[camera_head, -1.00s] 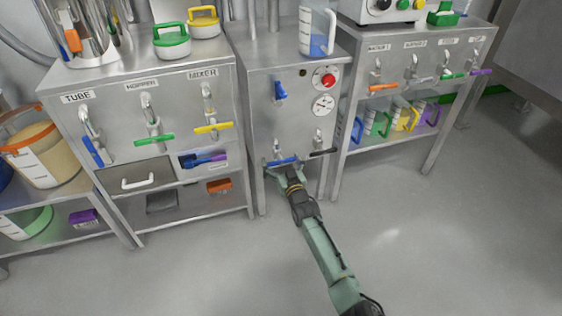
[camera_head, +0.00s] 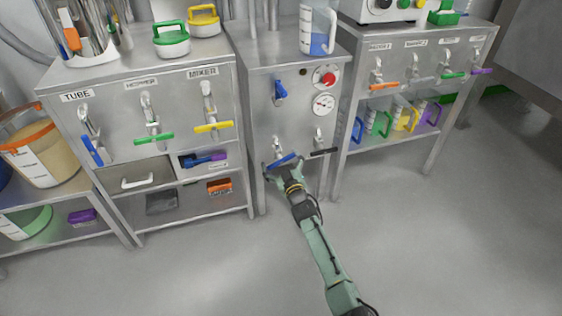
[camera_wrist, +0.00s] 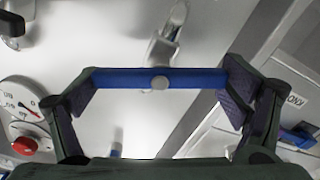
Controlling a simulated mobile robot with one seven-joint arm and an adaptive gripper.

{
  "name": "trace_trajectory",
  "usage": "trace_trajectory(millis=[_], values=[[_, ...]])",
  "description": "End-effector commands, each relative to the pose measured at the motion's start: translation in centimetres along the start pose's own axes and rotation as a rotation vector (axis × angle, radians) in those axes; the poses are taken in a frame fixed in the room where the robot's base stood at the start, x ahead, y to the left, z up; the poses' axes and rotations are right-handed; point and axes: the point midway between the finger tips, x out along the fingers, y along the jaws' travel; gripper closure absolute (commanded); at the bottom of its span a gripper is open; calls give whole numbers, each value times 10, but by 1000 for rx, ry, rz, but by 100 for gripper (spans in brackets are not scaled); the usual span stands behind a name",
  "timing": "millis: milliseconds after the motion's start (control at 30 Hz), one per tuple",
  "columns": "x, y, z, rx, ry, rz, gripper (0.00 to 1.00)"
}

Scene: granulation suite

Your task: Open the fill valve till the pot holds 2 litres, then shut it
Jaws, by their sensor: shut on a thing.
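My gripper (camera_head: 284,170) is at the lower front of the middle steel cabinet (camera_head: 262,125). It is shut on a blue lever handle (camera_head: 282,159), gripping the bar by its two ends. In the wrist view, the blue bar (camera_wrist: 130,78) spans between the finger pads of my gripper (camera_wrist: 160,82), with a metal valve body (camera_wrist: 166,45) behind it. In the head view the bar is tilted, right end higher. A clear marked pot (camera_head: 317,28) on the cabinet top holds blue liquid in its lower part; I cannot read its level.
A black lever (camera_head: 323,152) sits close right of the held one. Above are another blue lever (camera_head: 280,90), a red knob (camera_head: 325,77) and a round gauge (camera_head: 323,104). Levered cabinets flank both sides. The floor (camera_head: 430,245) in front is clear.

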Motion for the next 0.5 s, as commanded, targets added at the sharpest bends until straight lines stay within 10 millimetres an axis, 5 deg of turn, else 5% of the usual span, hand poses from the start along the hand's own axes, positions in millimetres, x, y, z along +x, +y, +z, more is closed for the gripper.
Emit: trace_trajectory(millis=[500], values=[[0,-1,0,-225,0,0,37]])
